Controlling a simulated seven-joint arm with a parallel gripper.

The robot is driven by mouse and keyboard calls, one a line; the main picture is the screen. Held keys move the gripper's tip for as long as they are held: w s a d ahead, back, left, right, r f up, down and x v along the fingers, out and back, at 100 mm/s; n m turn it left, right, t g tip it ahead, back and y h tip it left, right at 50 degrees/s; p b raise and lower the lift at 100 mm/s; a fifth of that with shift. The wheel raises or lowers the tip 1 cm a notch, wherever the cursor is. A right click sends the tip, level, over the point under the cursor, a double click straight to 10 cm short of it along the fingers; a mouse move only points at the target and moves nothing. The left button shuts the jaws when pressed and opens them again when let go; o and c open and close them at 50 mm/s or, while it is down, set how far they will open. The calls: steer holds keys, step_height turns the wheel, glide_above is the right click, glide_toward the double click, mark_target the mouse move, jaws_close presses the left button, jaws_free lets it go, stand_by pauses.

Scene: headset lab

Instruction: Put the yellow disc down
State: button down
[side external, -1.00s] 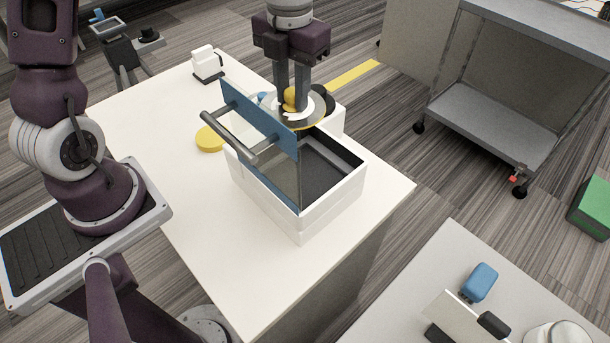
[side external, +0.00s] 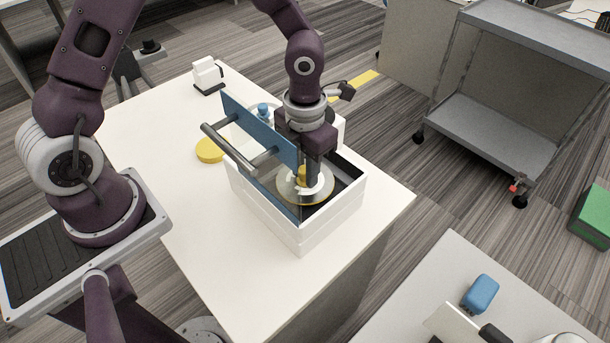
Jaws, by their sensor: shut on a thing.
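My gripper (side external: 304,174) is shut on the yellow knob of a round disc with a yellow rim (side external: 288,189). The disc's face looks pale grey, with white parts around the knob. It is held roughly level over the dark front compartment of a white box (side external: 330,216), within or just above its opening; I cannot tell whether it touches the floor or walls. The fingers hide part of the knob. A separate plain yellow round piece (side external: 210,150) lies on the white table, left of the box.
An upright blue panel (side external: 238,117) with a grey bar handle (side external: 229,148) stands along the box's left side, close to my gripper. A blue knob (side external: 263,109) shows in the rear compartment. A small white device (side external: 208,75) stands at the table's back. The table's front is clear.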

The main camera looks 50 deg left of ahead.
steer(key=shift+f, duration=0.95)
steer(key=c, duration=1.2)
jaws_free()
steer(key=shift+f, duration=0.1)
steer(key=shift+o, duration=0.2)
step_height(320, 180, up, 11)
steer(key=shift+r, duration=0.65)
